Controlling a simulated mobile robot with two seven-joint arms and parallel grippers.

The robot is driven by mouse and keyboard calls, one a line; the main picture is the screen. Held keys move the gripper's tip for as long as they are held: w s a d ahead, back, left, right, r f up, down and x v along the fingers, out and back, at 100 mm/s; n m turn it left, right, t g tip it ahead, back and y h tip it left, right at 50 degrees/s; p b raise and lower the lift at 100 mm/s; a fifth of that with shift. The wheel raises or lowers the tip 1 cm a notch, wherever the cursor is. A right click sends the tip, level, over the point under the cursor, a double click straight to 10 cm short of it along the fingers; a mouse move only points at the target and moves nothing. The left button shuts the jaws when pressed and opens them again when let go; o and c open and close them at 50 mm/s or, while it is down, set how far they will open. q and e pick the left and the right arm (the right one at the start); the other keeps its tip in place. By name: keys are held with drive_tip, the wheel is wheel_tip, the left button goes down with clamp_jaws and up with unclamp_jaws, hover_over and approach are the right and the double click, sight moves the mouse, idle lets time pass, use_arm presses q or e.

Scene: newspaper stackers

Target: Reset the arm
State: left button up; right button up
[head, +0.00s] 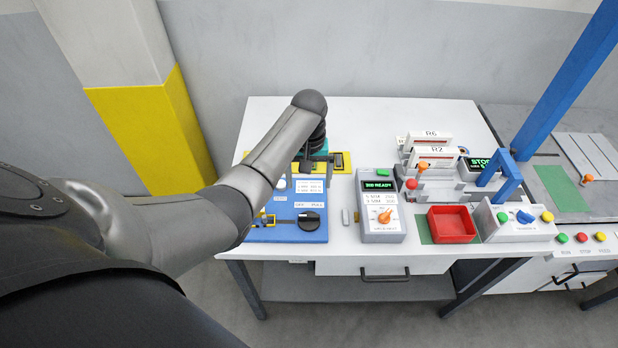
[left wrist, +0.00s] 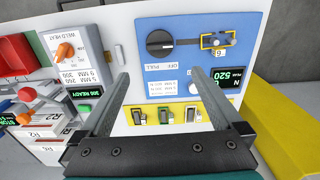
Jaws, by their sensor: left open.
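My left arm reaches from the left over the white table in the head view. Its wrist hangs above the back of the blue panel, and the gripper (head: 306,166) points down, mostly hidden by the arm. In the left wrist view my left gripper (left wrist: 163,88) is open, its two fingers wide apart with nothing between them. Beyond the fingers are the blue panel (left wrist: 185,62) with a black knob (left wrist: 160,43) and a yellow strip with several switches (left wrist: 165,116). My right gripper is in neither view.
A grey control box (head: 381,228) with an orange knob and a red tray (head: 451,224) stand right of the blue panel. Behind the tray are holders with cards marked R6 and R2. A blue post (head: 565,80) rises at the right. The table's back left (head: 270,118) is clear.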

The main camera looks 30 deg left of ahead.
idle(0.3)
use_arm(q)
drive_tip(key=s+d+f+m+t, duration=0.25)
drive_tip(key=s+d+m, duration=0.35)
drive_tip(key=s, duration=0.7)
drive_tip(key=s+d+r+m+t, duration=0.1)
drive_tip(key=s+d+r, duration=0.2)
drive_tip(key=s, duration=0.3)
drive_tip(key=s+d+r+m, duration=0.2)
drive_tip(key=s+d+r, duration=0.15)
drive_tip(key=s, duration=0.25)
wheel_tip(320, 180, down, 31)
drive_tip(key=g+b, duration=0.1)
drive_tip(key=b, duration=1)
drive_tip(key=s+a+f+b, duration=0.1)
drive_tip(key=s+f+b, duration=0.3)
drive_tip(key=f, duration=0.5)
drive_tip(key=s+a+f+g+b, duration=0.1)
drive_tip(key=s+f+b, duration=0.3)
drive_tip(key=s+f, duration=0.3)
drive_tip(key=s+a+f+b, duration=0.1)
drive_tip(key=s+f+b, duration=0.3)
drive_tip(key=f, duration=0.8)
drive_tip(key=shift+s+a+b, duration=0.3)
drive_tip(key=shift+s+a, duration=0.05)
drive_tip(key=shift+s, duration=0.55)
